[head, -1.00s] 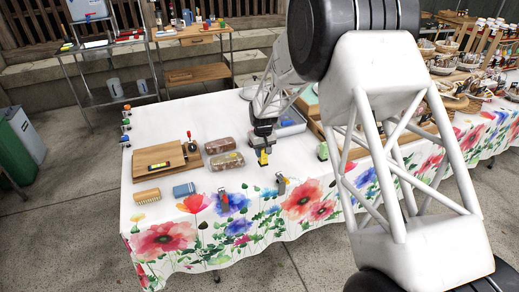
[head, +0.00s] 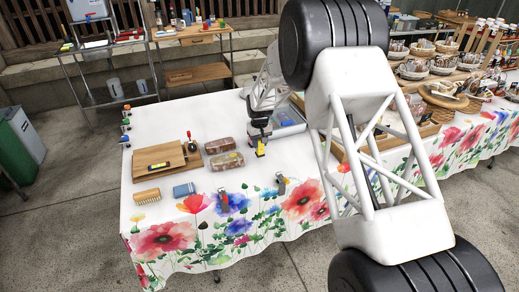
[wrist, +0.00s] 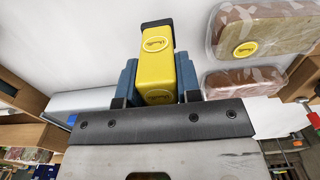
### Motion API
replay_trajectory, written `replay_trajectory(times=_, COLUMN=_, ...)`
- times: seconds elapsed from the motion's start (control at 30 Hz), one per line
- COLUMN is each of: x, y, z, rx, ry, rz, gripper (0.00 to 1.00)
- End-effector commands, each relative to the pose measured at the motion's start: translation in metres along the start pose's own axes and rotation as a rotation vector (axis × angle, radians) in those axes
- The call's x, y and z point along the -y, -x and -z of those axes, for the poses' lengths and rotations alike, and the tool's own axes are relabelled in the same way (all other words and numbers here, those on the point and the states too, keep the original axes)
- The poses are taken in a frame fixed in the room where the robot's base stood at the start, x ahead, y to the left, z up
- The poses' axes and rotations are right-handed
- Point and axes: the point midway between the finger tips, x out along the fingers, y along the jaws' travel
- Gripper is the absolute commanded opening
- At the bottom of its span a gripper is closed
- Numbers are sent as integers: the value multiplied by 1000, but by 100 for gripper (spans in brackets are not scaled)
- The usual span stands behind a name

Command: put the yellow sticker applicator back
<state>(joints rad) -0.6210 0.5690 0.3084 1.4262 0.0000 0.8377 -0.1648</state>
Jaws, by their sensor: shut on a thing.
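The yellow sticker applicator (head: 261,149) is in my gripper (head: 259,141), near the middle of the flowered table. In the wrist view, the applicator (wrist: 157,72) is a yellow block with a dark end and a round yellow sticker mark on its face. The blue-grey fingers of my gripper (wrist: 158,82) are shut on its two sides. White tablecloth shows beyond it; I cannot tell its exact height above the cloth. Two wrapped loaves (head: 226,161) lie just left of it in the head view, apart from it.
A grey tray (head: 290,127) lies right behind my gripper. A wooden board (head: 166,157) with a yellow-marked item is at left. A brush (head: 147,196), a blue item (head: 184,190) and small tools (head: 281,184) lie near the front edge. The cloth at back left is clear.

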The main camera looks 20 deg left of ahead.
Motion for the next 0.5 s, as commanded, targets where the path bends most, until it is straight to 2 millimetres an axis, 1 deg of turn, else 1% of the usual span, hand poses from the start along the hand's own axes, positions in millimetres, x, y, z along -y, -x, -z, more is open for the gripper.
replay_trajectory(times=0.17, x=0, y=-9, z=0, rx=1, ry=0, rz=0, gripper=11)
replay_trajectory(times=0.37, x=0, y=-30, z=0, rx=1, ry=0, rz=0, gripper=11)
replay_trajectory(times=0.5, x=0, y=-35, z=0, rx=0, ry=0, rz=0, gripper=11)
